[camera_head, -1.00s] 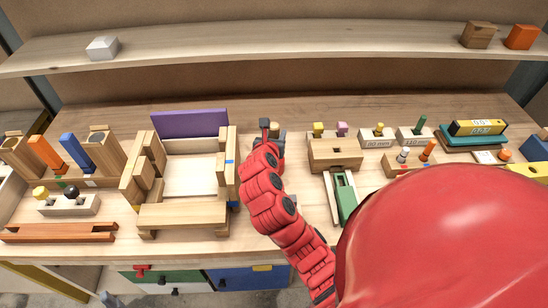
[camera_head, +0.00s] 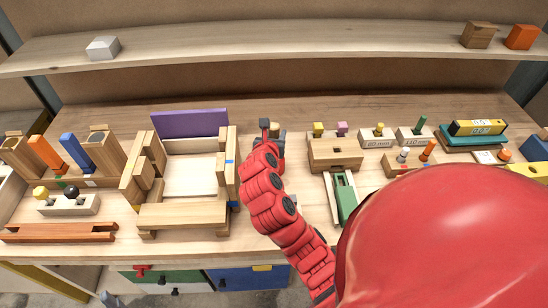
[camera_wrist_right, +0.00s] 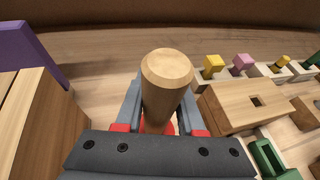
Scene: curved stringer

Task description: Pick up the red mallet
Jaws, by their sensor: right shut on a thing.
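The red mallet (camera_wrist_right: 166,82) shows in the right wrist view as a round, light wooden handle pointing up towards the camera, with a little red at its base. My right gripper (camera_wrist_right: 160,112) is shut around it, one grey finger on each side. The lower part of the mallet is hidden by the handle and the gripper body. In the head view my right gripper (camera_head: 271,134) is at the middle of the workbench, right of the wooden frame, and my own red arm covers most of the mallet. My left gripper is not in view.
A wooden frame with a purple board (camera_head: 190,123) stands close on the left. A wooden block with a slot (camera_head: 335,152) and a green piece (camera_head: 345,198) stand close on the right. Several pegged blocks stand farther right. A shelf (camera_head: 270,40) runs above the back. The bench behind the gripper is clear.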

